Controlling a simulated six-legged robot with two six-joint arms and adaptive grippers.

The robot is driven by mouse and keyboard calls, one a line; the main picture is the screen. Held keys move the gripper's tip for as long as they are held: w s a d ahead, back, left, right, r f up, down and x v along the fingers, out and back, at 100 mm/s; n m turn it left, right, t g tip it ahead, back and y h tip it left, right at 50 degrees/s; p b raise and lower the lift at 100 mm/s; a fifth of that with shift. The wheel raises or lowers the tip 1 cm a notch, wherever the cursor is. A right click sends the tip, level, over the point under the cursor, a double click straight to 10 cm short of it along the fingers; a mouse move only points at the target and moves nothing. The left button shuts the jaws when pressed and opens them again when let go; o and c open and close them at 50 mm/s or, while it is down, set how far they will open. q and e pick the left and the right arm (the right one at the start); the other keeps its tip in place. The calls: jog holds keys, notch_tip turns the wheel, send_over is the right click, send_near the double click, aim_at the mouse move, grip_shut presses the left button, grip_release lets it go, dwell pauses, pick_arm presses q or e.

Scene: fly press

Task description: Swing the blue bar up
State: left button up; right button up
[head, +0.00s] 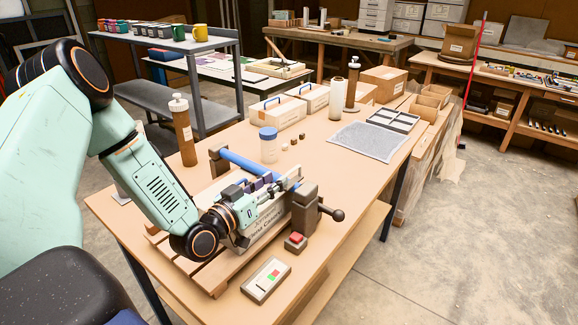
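The blue bar (243,162) lies low across the bench press, slanting from the far dark post (218,160) towards the near dark post (304,208). Its near end is partly hidden behind my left gripper. My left gripper (284,187) reaches in from the left, over a labelled box (268,235), with its fingers pointing at the near end of the bar. The fingers overlap the bar and the press parts, so I cannot tell whether they touch or grip it. A black ball-ended lever (336,214) sticks out from the near post. My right gripper is not in view.
A red button box (295,241) and a control box (266,279) with green and red buttons lie at the bench's front edge. A blue-lidded jar (268,145) and brown bottle (183,130) stand behind the press. The bench (345,180) is clear to the right.

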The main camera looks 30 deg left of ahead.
aim_at(294, 168)
pick_arm(q)
jog(key=w, duration=0.2)
jog(key=w+d, duration=0.1)
jog(key=w, duration=0.1)
jog(key=w+b, duration=0.1)
jog(key=w, duration=0.1)
jog(key=shift+w+d, duration=0.15)
jog(key=shift+d, duration=0.1)
jog(key=shift+w+a, duration=0.15)
jog(key=shift+w, duration=0.05)
jog(key=shift+w+d+r, duration=0.15)
jog(key=shift+d+r, duration=0.05)
jog(key=shift+d, duration=0.15)
jog(key=shift+w+d, duration=0.15)
jog(key=shift+d, duration=0.1)
jog(key=shift+a+f, duration=0.15)
jog(key=shift+a, duration=0.35)
jog(key=c, duration=0.3)
jog(key=shift+c, duration=0.9)
jog(key=shift+d, duration=0.3)
grip_shut()
jog(key=shift+a, duration=0.1)
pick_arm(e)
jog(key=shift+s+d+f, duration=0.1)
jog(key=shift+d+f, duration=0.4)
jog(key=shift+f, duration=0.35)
